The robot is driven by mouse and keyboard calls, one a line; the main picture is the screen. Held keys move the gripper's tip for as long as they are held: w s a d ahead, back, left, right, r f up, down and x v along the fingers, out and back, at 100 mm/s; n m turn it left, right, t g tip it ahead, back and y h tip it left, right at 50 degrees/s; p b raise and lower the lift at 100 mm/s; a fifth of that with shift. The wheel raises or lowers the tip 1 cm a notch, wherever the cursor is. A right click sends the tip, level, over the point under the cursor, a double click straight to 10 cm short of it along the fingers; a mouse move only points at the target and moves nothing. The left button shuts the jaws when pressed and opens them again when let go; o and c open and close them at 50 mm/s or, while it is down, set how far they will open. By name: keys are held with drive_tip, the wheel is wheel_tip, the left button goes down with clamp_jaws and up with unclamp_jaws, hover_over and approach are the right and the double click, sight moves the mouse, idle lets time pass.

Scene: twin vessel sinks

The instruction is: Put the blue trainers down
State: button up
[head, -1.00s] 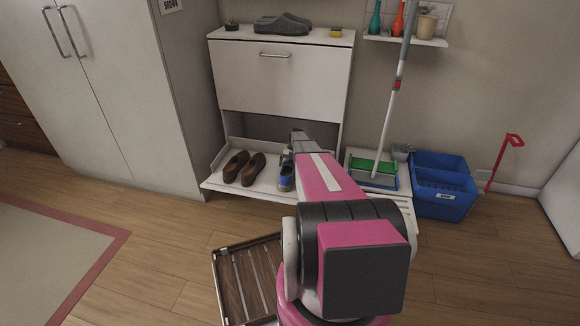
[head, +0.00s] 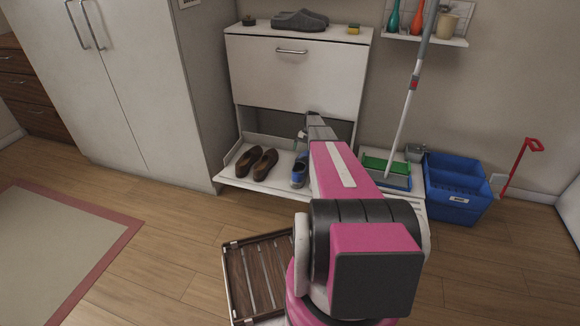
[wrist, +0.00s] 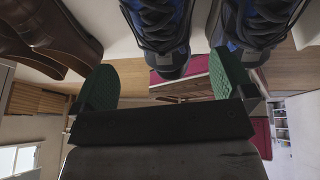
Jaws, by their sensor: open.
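The blue trainers (wrist: 208,32) fill the top of the wrist view, a dark pair with blue sides and black laces, side by side. In the head view one blue trainer (head: 299,170) shows on the white lower shelf (head: 232,176), right of the brown shoes (head: 258,163); my arm hides the rest of the pair. My gripper (wrist: 168,78) is open, its green-padded fingers wide apart with nothing between them. The trainers lie just beyond the fingertips, and I see no clear grip on either. In the head view my gripper (head: 304,133) is above and behind the visible trainer.
The shelf belongs to a white shoe cabinet (head: 295,75) with grey slippers (head: 300,20) on top. A wooden slatted rack (head: 258,275) sits on the floor in front.

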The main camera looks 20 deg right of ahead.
drive_tip(key=s+a+r+m+t+h, duration=0.1)
drive_tip(key=s+a+r+m, duration=0.5)
drive_tip(key=s, duration=0.5)
drive_tip(key=s+a+r+m+t+h, duration=0.1)
drive_tip(key=s+a+r+m, duration=0.5)
drive_tip(key=s+a+m, duration=0.4)
drive_tip(key=s+a+r+m+t+h, duration=0.1)
drive_tip(key=s+a+r+m, duration=0.4)
drive_tip(key=s+a+m, duration=0.4)
drive_tip(key=s+m, duration=0.4)
drive_tip(key=s, duration=0.1)
drive_tip(key=shift+r, duration=0.4)
drive_tip(key=shift+s+d, duration=0.1)
drive_tip(key=shift+d, duration=0.05)
